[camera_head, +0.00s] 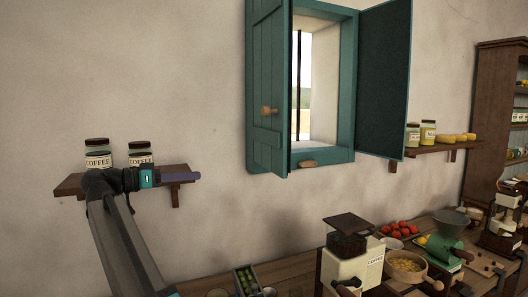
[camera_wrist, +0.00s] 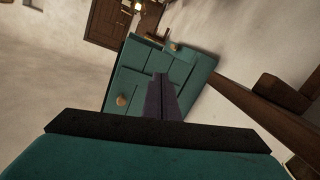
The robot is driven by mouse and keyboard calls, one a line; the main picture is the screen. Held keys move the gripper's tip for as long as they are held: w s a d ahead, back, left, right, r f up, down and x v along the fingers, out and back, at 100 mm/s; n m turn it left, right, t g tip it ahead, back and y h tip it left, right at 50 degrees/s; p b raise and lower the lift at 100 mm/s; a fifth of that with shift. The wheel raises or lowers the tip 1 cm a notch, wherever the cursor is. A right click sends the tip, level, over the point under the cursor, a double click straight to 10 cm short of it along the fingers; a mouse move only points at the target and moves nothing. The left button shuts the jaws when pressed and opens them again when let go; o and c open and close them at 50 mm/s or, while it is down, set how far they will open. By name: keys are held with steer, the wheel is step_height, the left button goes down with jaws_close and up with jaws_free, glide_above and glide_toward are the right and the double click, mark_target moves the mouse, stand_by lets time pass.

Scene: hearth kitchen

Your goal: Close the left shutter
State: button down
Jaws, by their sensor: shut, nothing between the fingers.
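The left shutter (camera_head: 266,60) is a teal plank panel with a round wooden knob (camera_head: 268,111). It stands ajar, swung out from the window frame and hiding the left part of the opening. In the wrist view the teal panel (camera_wrist: 140,75) appears tilted beyond my fingers, with its knob (camera_wrist: 121,100) to their left. My gripper (camera_head: 198,177) is shut and empty, pointing right, below and left of the shutter in the head view, with a gap between them there. The dark fingers also show together in the wrist view (camera_wrist: 160,80), overlapping the panel; its lower part is hidden.
The right shutter (camera_head: 383,75) is swung wide open. A small shelf (camera_head: 178,171) with coffee jars (camera_head: 98,152) is by my gripper. A counter (camera_head: 295,268) below holds a coffee grinder (camera_head: 350,258), bowls and vegetables. Bare wall lies between the small shelf and the window.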

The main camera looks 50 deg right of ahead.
mark_target(281, 150)
steer(key=s+d+r+m+g, duration=0.4)
steer(key=s+d+r+m, duration=0.1)
steer(key=s+d+r, duration=0.2)
steer(key=shift+s+d+m, duration=0.25)
steer(key=shift+s+m, duration=0.05)
steer(key=shift+s, duration=0.4)
steer(key=p+x, duration=0.5)
steer(key=x, duration=0.9)
steer(key=shift+f, duration=0.2)
